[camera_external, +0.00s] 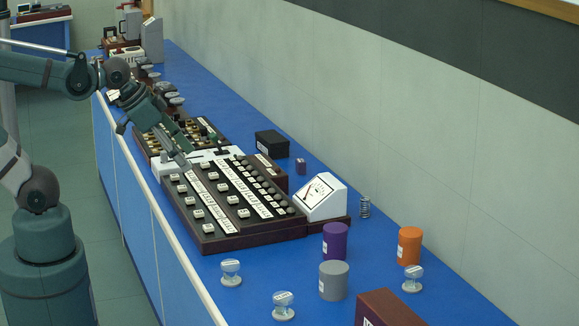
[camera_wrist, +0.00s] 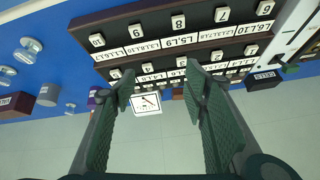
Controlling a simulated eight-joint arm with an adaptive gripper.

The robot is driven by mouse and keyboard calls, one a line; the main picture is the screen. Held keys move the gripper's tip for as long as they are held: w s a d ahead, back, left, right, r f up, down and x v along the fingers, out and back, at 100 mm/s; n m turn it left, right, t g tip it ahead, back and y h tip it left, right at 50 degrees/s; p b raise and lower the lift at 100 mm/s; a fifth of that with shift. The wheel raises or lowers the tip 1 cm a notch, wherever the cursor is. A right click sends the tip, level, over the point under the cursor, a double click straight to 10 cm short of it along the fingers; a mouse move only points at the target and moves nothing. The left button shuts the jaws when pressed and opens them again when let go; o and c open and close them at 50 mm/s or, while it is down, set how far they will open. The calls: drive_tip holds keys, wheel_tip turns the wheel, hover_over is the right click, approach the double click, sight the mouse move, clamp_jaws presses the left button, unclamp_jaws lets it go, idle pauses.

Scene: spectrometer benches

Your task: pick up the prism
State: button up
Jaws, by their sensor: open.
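I cannot tell for certain which thing is the prism. Several small clear pieces on round stands are on the blue bench: one at the front left (camera_external: 230,272), one nearer the camera (camera_external: 283,305) and one at the right (camera_external: 412,278). Similar clear pieces show at the left of the wrist view (camera_wrist: 28,48). My gripper (camera_external: 182,158) is over the far part of the dark key panel (camera_external: 240,238), away from these pieces. In the wrist view, the two green fingers of my gripper (camera_wrist: 160,79) are apart, with nothing held between them.
A white gauge (camera_external: 321,197) stands at the panel's right. Purple (camera_external: 335,241), grey (camera_external: 333,280) and orange (camera_external: 409,246) cylinders stand nearby. A spring (camera_external: 364,207), a black box (camera_external: 271,143) and a maroon box (camera_external: 386,309) are also on the bench. The wall bounds the right side.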

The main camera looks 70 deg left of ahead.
drive_tip(key=w+d+f+m+p, duration=0.1)
drive_tip(key=w+d+m+p, duration=0.15)
drive_tip(key=d+m, duration=0.65)
drive_tip(key=m+g+p, duration=0.2)
drive_tip(key=m+p, duration=0.3)
drive_tip(key=m, duration=2)
hover_over(228, 263)
drive_tip(key=s, duration=0.3)
wheel_tip(228, 263, down, 9)
drive_tip(key=shift+w+a+r, duration=0.15)
drive_tip(key=shift+w+r, duration=0.05)
drive_tip(key=shift+w, duration=0.05)
drive_tip(key=shift+f, duration=0.1)
drive_tip(key=shift+x, duration=1.2)
drive_tip(key=shift+b+x, duration=0.9)
drive_tip(key=shift+x, duration=1.75)
